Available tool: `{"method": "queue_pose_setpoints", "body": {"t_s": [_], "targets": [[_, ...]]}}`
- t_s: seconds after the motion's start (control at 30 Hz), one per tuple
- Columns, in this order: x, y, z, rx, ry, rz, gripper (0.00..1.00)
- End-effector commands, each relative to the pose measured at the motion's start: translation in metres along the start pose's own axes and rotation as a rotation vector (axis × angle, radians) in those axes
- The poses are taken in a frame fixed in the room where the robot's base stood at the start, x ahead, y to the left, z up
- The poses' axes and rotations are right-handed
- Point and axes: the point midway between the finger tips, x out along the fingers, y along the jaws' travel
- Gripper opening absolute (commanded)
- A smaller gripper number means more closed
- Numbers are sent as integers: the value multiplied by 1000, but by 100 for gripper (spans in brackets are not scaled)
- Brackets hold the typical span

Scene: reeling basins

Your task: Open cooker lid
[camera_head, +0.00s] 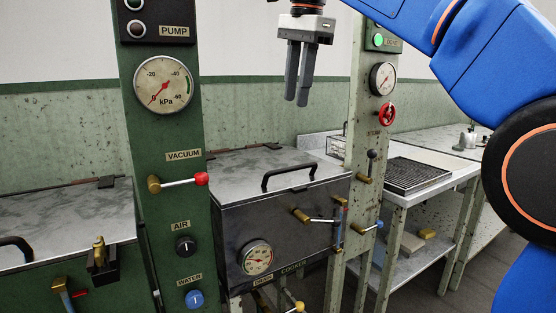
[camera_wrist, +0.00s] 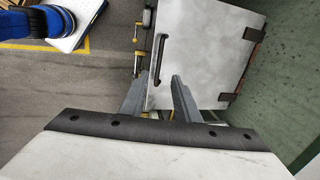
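The cooker (camera_head: 285,222) has a dark front with a dial and a "COOKER" label. Its grey metal lid (camera_head: 236,168) lies flat and closed on top, hinged along the wall side. A black bar handle (camera_head: 290,176) stands near the lid's front edge. In the wrist view the lid (camera_wrist: 208,55) is below, with its handle (camera_wrist: 159,58) along the left edge. My gripper (camera_head: 297,102) points down above the lid, apart from the handle. In the wrist view my gripper (camera_wrist: 160,77) has its two fingers apart with nothing between them.
A green post (camera_head: 168,130) with gauge and knobs stands left of the cooker. A pale post (camera_head: 362,140) with a red wheel (camera_head: 387,114) stands at its right. Valve levers (camera_head: 320,219) stick out in front. A white table (camera_head: 437,163) is further right. Open floor lies at left in the wrist view.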

Motion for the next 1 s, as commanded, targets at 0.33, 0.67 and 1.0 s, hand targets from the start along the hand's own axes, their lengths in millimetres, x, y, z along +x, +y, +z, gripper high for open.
{"method": "queue_pose_setpoints", "body": {"t_s": [0.33, 0.67, 1.0], "targets": [[35, 1, 0, 2, 0, 3, 29], [94, 1, 0, 2, 0, 3, 29], [150, 0, 0, 2, 0, 2, 29]]}}
